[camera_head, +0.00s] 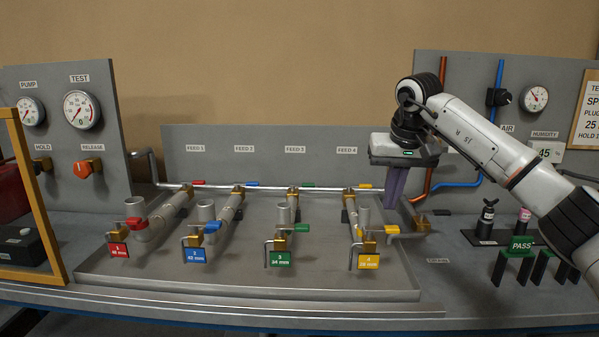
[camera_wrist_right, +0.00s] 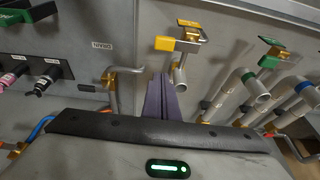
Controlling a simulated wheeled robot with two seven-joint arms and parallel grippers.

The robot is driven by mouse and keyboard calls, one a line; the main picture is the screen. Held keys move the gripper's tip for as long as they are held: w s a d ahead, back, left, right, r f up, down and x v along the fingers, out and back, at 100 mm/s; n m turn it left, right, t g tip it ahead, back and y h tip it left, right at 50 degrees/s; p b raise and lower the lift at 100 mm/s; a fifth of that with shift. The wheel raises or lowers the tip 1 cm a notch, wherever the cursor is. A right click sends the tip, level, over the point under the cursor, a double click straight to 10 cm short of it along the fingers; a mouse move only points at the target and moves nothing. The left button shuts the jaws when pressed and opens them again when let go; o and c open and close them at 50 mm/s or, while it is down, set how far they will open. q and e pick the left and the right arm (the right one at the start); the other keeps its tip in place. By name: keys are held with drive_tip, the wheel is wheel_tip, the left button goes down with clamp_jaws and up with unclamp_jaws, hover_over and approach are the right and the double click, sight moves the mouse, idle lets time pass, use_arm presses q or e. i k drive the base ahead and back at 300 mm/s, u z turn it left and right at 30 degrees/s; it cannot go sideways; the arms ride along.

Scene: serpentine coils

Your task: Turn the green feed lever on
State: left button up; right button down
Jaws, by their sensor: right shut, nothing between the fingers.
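The green feed lever (camera_head: 308,185) is on the back rail below the FEED 3 label and points right along the rail. A second green handle (camera_head: 302,228) is on the front valve of the same pipe, above the green 3 tag (camera_head: 281,259); a green handle also shows in the right wrist view (camera_wrist_right: 248,78). My right gripper (camera_head: 392,203) points down at the right end of the rail, well to the right of the green lever and beyond the yellow one. Its purple fingers (camera_wrist_right: 159,92) are shut and empty. My left gripper is not in view.
Red (camera_head: 198,182), blue (camera_head: 252,184) and yellow (camera_head: 365,186) levers share the back rail. Upright pipe stubs, such as the one at feed 3 (camera_head: 283,213), stand in front of it. The panel (camera_head: 230,165) is close behind. The tray front (camera_head: 230,280) is clear.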

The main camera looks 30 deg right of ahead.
sight(304, 185)
drive_tip(key=i, duration=1.4)
